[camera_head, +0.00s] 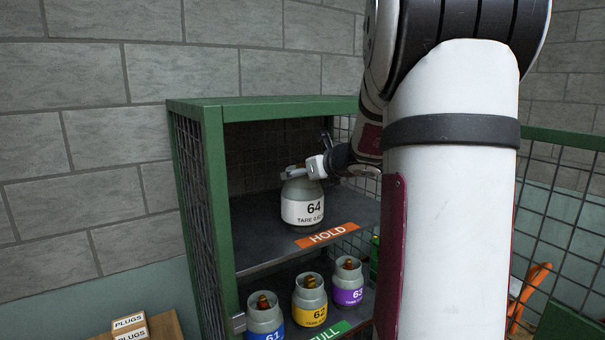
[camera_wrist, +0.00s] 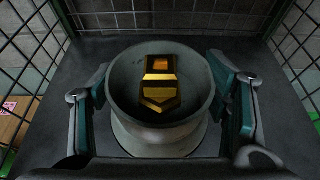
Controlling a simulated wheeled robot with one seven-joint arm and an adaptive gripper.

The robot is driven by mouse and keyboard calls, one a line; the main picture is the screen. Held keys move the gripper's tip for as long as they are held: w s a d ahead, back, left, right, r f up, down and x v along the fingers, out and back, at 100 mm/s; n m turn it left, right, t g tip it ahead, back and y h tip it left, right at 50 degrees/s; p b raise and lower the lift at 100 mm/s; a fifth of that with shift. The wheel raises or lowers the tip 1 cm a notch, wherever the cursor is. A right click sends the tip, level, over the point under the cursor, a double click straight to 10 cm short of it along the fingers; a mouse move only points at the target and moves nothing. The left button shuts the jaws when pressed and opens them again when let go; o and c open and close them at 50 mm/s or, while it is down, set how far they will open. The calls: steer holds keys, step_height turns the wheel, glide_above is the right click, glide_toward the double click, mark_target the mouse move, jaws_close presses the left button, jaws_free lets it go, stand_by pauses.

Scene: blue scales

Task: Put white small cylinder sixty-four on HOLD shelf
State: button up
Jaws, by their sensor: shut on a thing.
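The small cylinder 64 (camera_head: 301,209), grey with a white label, stands upright at the HOLD shelf (camera_head: 262,240), the upper shelf of a green cage, behind the orange HOLD label (camera_head: 327,236). My gripper (camera_head: 303,172) is at its top, with the fingers around its collar. In the wrist view, my gripper (camera_wrist: 171,105) has a finger on each side of the cylinder's collar (camera_wrist: 120,95), and the brass valve (camera_wrist: 160,85) shows inside. I cannot tell whether the cylinder's base touches the shelf.
Below, cylinders 61 (camera_head: 265,318), 62 (camera_head: 310,300) and 63 (camera_head: 347,284) stand on the lower shelf with a green FULL label (camera_head: 332,331). The green cage frame (camera_head: 215,210) and mesh sides enclose the shelves. Boxes of plugs (camera_head: 130,326) sit at lower left. The HOLD shelf is otherwise clear.

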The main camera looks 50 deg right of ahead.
steer(key=o, duration=1.9)
steer(key=shift+f, duration=0.1)
steer(key=shift+o, duration=0.2)
steer(key=shift+s+r, duration=0.15)
steer(key=shift+r, duration=0.1)
steer(key=v, duration=1.1)
steer(key=shift+s+p, duration=0.3)
steer(key=shift+s, duration=0.05)
steer(key=shift+s+a+r, duration=0.1)
steer(key=shift+a, duration=0.05)
